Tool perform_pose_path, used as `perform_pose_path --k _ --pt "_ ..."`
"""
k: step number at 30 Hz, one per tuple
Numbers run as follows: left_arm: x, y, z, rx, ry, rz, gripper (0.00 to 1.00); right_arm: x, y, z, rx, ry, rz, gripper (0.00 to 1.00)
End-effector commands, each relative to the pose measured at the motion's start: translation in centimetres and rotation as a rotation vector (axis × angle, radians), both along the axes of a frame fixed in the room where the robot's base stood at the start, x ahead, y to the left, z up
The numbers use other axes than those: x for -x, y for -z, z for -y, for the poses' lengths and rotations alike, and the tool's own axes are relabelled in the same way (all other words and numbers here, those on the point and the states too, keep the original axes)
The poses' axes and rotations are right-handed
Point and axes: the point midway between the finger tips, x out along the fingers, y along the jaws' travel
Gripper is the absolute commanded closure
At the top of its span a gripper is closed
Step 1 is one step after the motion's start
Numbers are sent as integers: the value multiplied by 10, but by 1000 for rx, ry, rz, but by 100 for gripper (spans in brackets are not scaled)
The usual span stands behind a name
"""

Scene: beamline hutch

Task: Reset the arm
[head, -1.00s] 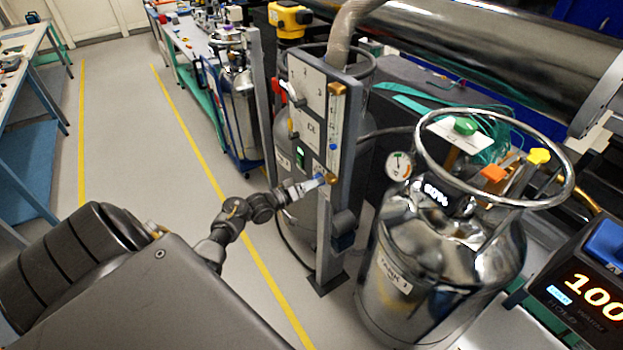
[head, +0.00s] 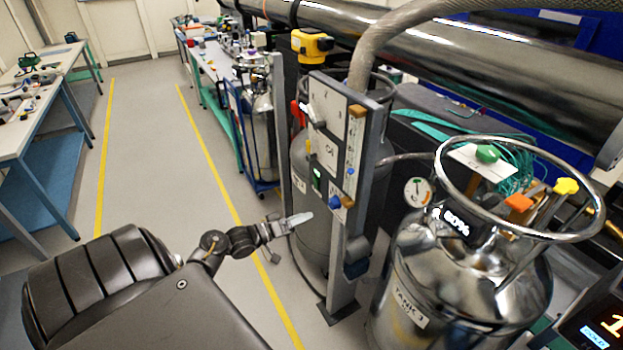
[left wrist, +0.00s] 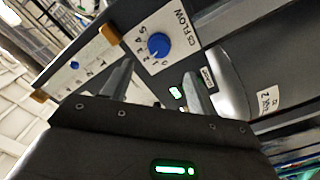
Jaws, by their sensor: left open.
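My left gripper (head: 298,219) is open and empty, with its fingers pointing at the upright valve panel (head: 330,152). It is left of and slightly below the panel's blue knob (head: 334,202), with a gap between them. In the left wrist view, the two fingers (left wrist: 157,88) stand apart with nothing between them. The blue knob (left wrist: 158,45), on a plate marked "CS FLOW" with a numbered scale, shows just beyond them. My right gripper is not in view.
A shiny tank (head: 450,270) with a ring handle stands right of the panel post. A grey hose (head: 395,40) hangs above. Open floor (head: 160,180) with yellow lines lies to the left, bounded by a table (head: 50,110).

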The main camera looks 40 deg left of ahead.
Motion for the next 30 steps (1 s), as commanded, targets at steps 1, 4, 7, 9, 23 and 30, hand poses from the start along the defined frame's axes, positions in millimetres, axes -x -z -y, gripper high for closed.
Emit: perform_pose_path --k 1,4,7,9,23,30 --pt "4 1 -1 -1 1 0 41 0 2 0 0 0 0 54" --pt "7 0 -2 0 1 1 41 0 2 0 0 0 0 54" --pt "8 -1 -2 0 1 1 41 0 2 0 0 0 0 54" --pt "8 -1 -2 0 1 1 41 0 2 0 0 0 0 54" --pt "7 0 -2 -20 1 5 41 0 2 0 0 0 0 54" --pt "12 91 -32 -387 -137 -158 41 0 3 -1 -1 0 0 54"
